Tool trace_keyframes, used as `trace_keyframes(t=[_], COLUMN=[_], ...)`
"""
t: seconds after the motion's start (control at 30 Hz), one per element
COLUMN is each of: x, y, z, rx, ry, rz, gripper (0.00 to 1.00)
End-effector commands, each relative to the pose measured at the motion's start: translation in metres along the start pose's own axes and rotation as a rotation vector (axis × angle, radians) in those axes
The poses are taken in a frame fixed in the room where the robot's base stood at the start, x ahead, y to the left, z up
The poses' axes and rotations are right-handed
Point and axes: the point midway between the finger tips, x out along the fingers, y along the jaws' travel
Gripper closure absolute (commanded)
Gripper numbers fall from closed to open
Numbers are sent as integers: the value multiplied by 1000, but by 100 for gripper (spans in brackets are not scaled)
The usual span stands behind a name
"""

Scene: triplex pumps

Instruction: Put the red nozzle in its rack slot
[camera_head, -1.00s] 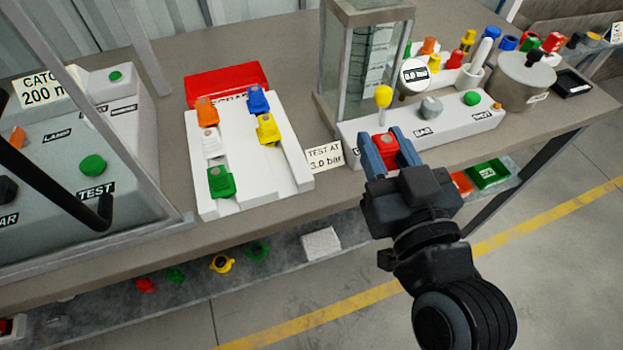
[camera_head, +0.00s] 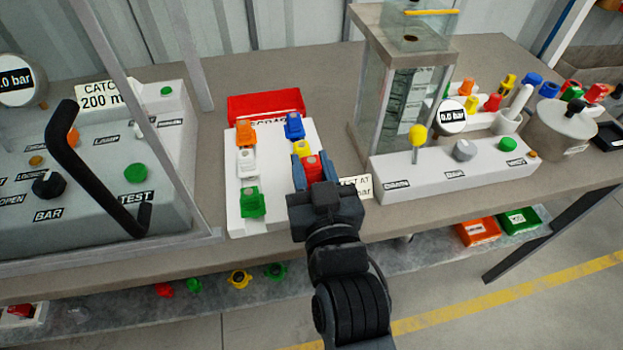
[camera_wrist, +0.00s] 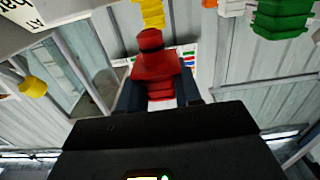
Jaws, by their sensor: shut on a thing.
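My gripper (camera_head: 315,181) is shut on the red nozzle (camera_head: 314,167) and holds it at the front right of the white rack (camera_head: 243,214). In the wrist view the red nozzle (camera_wrist: 158,72) sits between the two fingers. The rack carries orange, white and green nozzles in its left column. A blue nozzle (camera_head: 294,125) and a yellow nozzle (camera_head: 301,148) are in its right column, just beyond the red one. My gripper hides the front right of the rack, so I cannot tell whether the red nozzle touches it.
A test bench with a yellow-knobbed lever (camera_head: 417,136) and a glass tank stands to the right. A grey control box (camera_head: 100,170) with a black handle stands left behind a metal frame. A red box (camera_head: 266,105) is behind the rack. A label (camera_head: 357,187) stands right of the gripper.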

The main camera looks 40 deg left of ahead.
Motion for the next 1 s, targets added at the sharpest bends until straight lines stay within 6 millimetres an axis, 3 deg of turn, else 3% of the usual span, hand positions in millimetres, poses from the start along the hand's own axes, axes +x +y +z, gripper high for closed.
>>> trace_keyframes(t=[0.3, 0.93, 0.97, 1.0], x=[1, 1, 1, 1], y=[-1, 0, 0, 0], z=[37, 49, 49, 48], rx=[1, 0, 0, 0], ry=[-1, 1, 0, 0], rz=[-1, 1, 1, 1], gripper=[100, 100, 65, 62])
